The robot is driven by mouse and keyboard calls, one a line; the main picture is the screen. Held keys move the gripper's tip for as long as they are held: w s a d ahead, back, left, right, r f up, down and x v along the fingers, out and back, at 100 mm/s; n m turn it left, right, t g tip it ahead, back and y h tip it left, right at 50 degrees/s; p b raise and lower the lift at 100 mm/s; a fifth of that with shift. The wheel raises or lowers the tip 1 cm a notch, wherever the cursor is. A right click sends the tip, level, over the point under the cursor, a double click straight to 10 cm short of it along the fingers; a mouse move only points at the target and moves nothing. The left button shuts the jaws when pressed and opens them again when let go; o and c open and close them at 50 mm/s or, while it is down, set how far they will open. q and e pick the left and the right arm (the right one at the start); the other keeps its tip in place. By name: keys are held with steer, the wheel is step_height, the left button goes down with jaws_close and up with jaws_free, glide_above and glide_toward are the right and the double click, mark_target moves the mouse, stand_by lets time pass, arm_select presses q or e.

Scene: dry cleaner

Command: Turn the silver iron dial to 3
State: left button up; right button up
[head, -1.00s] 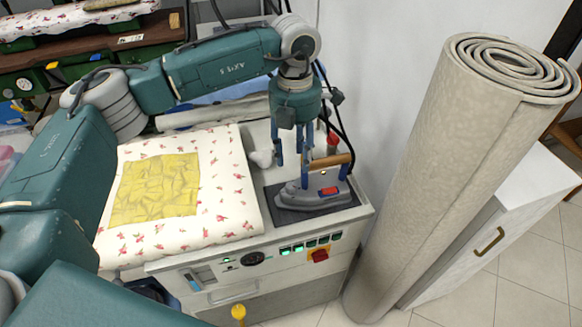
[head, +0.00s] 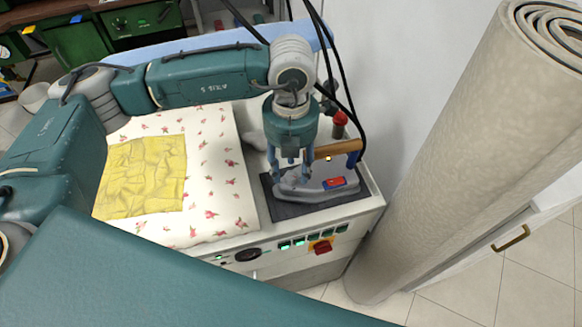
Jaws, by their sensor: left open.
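The silver iron (head: 312,187) rests on a dark pad (head: 290,209) at the right end of the white ironing station. It has a wooden handle (head: 332,149), a small lit orange lamp and a red and blue part on its side. My left gripper (head: 291,178) points down over the left part of the iron, open, with its fingers around or just in front of the body there. Whether the fingers touch it I cannot tell. The iron's dial is not distinguishable, and may be hidden by the gripper. My right gripper is not in view.
A flowered ironing pad (head: 222,170) with a crumpled yellow cloth (head: 145,175) lies left of the iron. A red-capped item (head: 340,121) and black cables stand behind it. The station's front has green buttons and a red knob (head: 322,247). A tall rolled carpet (head: 450,160) stands on the right.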

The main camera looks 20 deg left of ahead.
arm_select(q)
step_height(320, 180, down, 2)
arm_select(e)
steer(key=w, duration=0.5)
arm_select(q)
steer(key=c, duration=0.4)
jaws_close()
steer(key=m+b, duration=0.2)
steer(key=b, duration=0.1)
steer(key=shift+w+f, duration=0.1)
steer(key=shift+f, duration=0.25)
steer(key=shift+r+m+b, duration=0.2)
steer(key=shift+m+b, duration=0.3)
steer(key=shift+b, duration=0.05)
steer(key=shift+r, duration=0.15)
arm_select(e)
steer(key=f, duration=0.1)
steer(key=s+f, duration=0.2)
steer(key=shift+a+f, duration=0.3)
arm_select(q)
steer(key=shift+o, duration=2)
jaws_free()
